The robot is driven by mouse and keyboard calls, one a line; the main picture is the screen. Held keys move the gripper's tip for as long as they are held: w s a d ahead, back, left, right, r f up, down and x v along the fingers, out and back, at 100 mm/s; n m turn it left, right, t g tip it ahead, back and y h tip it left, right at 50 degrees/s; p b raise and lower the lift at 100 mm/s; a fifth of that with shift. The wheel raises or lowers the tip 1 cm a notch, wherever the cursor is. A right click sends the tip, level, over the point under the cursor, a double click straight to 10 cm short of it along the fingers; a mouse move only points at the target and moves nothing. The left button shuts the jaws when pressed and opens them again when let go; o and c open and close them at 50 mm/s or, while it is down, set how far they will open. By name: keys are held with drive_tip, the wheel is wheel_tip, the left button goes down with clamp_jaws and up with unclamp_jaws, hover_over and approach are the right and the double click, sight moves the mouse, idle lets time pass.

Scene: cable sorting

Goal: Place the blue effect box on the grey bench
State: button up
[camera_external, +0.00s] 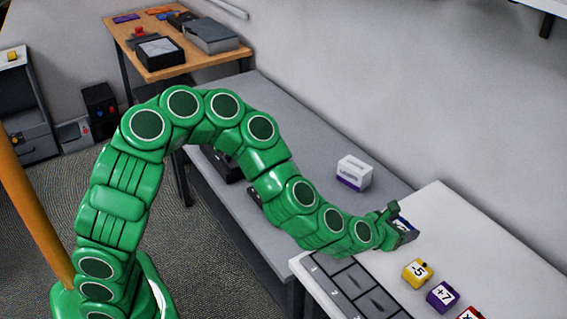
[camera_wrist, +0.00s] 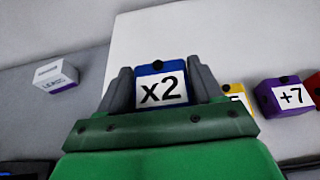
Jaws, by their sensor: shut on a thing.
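The blue effect box (camera_wrist: 163,86), marked "x2", sits between the two grey fingers of my gripper (camera_wrist: 161,82) in the wrist view. My gripper (camera_external: 400,228) is shut on it over the near-left part of the white table, close to where that table meets the grey bench. In the external view only a little of the blue box (camera_external: 401,222) shows. The grey bench (camera_external: 300,125) runs along the wall to the left of the white table; it also shows at the left in the wrist view (camera_wrist: 35,115). I cannot tell how far the box is above the white table.
A white and purple box (camera_external: 353,172) stands on the grey bench near the white table (camera_external: 450,215). Yellow (camera_external: 417,273), purple (camera_external: 442,295) and red (camera_external: 470,314) boxes stand beside a grey compartment tray (camera_external: 345,280). The bench's middle surface is largely clear.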

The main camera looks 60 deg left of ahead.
drive_tip(key=shift+r, duration=1.1)
